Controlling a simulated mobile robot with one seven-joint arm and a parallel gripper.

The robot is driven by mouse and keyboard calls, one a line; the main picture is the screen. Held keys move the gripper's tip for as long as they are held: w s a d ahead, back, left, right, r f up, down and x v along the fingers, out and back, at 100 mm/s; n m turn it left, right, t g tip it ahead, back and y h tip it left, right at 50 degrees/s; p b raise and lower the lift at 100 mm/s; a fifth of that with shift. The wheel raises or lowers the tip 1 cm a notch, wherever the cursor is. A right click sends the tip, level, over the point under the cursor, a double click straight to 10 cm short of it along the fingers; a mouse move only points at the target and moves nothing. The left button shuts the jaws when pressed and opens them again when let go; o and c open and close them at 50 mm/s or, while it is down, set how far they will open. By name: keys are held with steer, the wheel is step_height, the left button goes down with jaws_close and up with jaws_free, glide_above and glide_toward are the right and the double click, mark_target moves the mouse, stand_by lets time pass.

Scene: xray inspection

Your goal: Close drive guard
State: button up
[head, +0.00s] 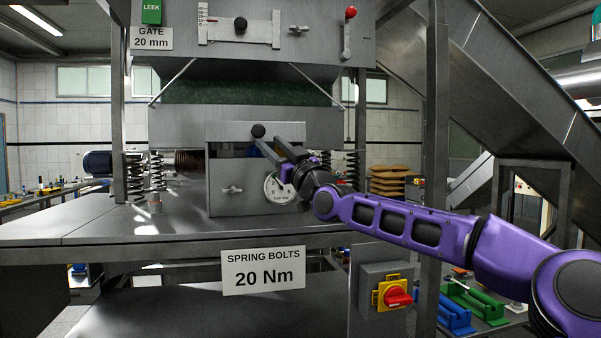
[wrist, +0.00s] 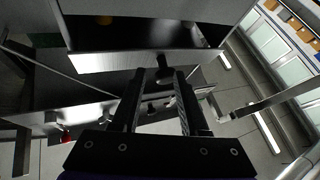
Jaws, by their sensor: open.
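The drive guard (head: 225,195) is a grey metal housing at the middle of the machine in the head view. In the wrist view a pale metal panel (wrist: 110,62) carries the knob (wrist: 163,72), with a dark gap behind the panel. My gripper (head: 269,142) is open in front of the guard, fingertips close to the knob. In the wrist view the knob shows between the tips of my gripper (wrist: 160,82); contact cannot be told.
A steel deck (head: 90,225) surrounds the guard, with springs (head: 135,172) at its sides. A steel post (head: 436,150) stands to the right, behind my arm. A red and yellow switch (head: 393,294) is below. A red-knobbed lever (head: 349,30) is above.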

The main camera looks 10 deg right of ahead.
steer(key=b+v, duration=0.1)
steer(key=v, duration=1.2)
steer(key=shift+s+r+y+b, duration=0.3)
steer(key=shift+s+r+b, duration=0.05)
steer(key=shift+s+b, duration=0.05)
steer(key=shift+a, duration=0.15)
